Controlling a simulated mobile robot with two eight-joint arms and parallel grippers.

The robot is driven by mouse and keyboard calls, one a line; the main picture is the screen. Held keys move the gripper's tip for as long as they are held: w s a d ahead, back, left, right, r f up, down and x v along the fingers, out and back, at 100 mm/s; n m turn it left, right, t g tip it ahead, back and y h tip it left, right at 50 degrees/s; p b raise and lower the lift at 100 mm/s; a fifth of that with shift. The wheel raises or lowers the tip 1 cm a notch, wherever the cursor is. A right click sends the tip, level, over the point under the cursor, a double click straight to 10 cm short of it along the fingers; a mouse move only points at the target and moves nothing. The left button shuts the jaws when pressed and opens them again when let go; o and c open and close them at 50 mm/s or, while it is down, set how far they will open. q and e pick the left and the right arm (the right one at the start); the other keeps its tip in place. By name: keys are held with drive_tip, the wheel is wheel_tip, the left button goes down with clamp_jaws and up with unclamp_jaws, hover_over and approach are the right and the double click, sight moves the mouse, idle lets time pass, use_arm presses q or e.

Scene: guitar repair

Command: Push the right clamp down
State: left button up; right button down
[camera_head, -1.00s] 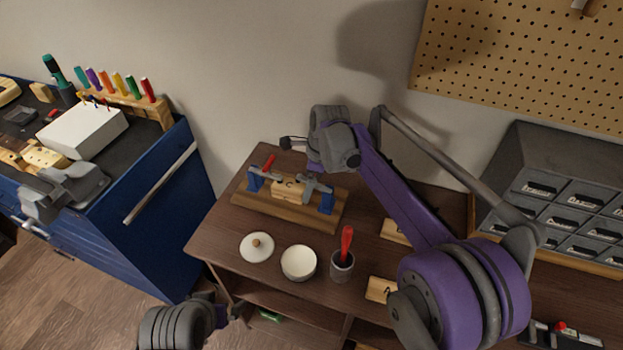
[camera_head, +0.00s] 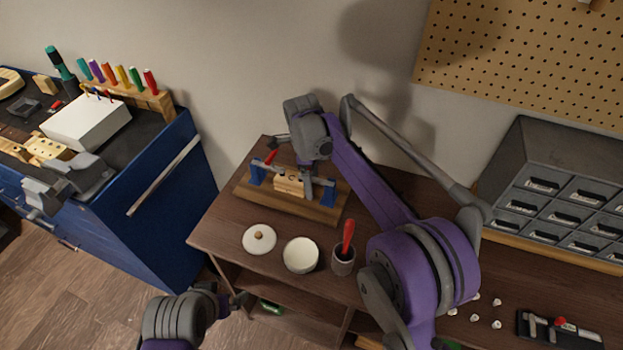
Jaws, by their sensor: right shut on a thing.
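A wooden jig (camera_head: 287,209) with two blue clamps stands on the brown table, a light wood block (camera_head: 289,183) between them. The left clamp (camera_head: 257,174) has its red handle raised at a slant. The right clamp (camera_head: 328,191) shows its blue body; its handle is hidden at my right gripper. My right gripper (camera_head: 308,184) reaches down onto the right clamp, shut on what appears to be its handle; the fingertips are small and partly hidden. My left gripper (camera_head: 238,302) is low, in front of the table and away from the jig; its opening is unclear.
A white lid (camera_head: 259,240), a white bowl (camera_head: 300,256) and a grey cup (camera_head: 343,262) with a red-handled tool stand in front of the jig. A grey drawer cabinet (camera_head: 555,190) is at the right. A blue tool cabinet (camera_head: 150,215) stands left, across a gap.

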unclamp_jaws()
drive_tip(key=r, duration=0.7)
drive_tip(key=a+r+p, duration=0.1)
drive_tip(key=r, duration=0.2)
drive_tip(key=shift+w+r, duration=0.1)
drive_tip(key=shift+r, duration=0.25)
